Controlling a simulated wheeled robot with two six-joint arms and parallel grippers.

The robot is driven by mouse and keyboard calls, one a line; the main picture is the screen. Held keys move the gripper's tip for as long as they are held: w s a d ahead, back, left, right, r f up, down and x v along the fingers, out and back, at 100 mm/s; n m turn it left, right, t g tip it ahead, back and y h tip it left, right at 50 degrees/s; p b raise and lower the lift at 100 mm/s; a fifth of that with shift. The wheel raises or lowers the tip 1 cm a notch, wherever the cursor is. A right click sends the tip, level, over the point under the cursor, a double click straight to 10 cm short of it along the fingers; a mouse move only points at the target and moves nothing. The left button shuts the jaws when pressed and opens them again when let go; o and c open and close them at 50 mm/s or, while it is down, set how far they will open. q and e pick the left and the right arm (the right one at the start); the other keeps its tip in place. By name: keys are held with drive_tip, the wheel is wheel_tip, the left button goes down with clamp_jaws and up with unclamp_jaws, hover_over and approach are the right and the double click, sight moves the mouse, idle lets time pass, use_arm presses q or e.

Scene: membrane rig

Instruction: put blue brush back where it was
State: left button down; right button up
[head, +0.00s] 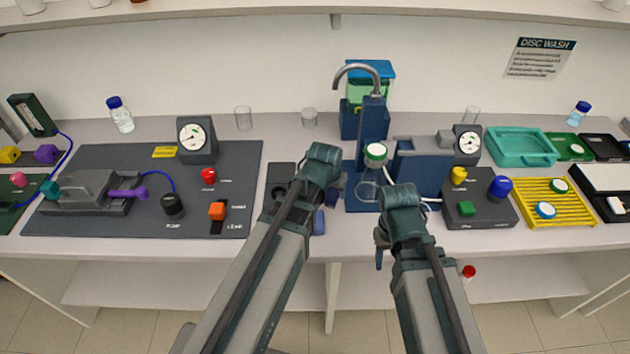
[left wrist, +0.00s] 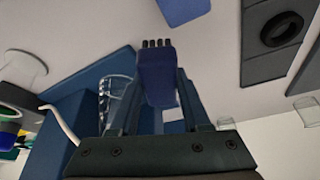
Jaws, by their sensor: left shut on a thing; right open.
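The blue brush (left wrist: 158,80) is upright in the left wrist view, between the two fingers of my left gripper (left wrist: 158,105), with dark bristles at its far end. In the head view my left gripper (head: 330,188) is over the bench, left of the blue tap stand (head: 370,130); its arm hides much of what it holds. My right gripper (head: 381,252) is near the bench's front edge, open, with its fingers partly hidden by its own wrist. A flat blue piece (head: 318,222) lies on the bench near the left gripper; it also shows in the left wrist view (left wrist: 183,10).
A dark panel with a round ring (left wrist: 281,28) lies left of my left gripper in the head view. A glass flask with a green-rimmed cap (head: 375,152) stands by the tap. The grey gauge board (head: 100,155) is left; a yellow rack (head: 555,212) is right.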

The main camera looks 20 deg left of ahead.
use_arm(q)
drive_tip(key=w+a, duration=0.4)
drive_tip(key=w+a+f, duration=0.1)
drive_tip(key=w+a, duration=0.1)
drive_tip(key=a, duration=0.1)
drive_tip(key=shift+w+b, duration=0.4)
drive_tip(key=f+b, duration=0.3)
drive_tip(key=shift+w+a+f+b, duration=0.25)
drive_tip(key=shift+f+b, duration=0.15)
drive_tip(key=shift+r, duration=0.15)
drive_tip(key=shift+c, duration=1.8)
unclamp_jaws()
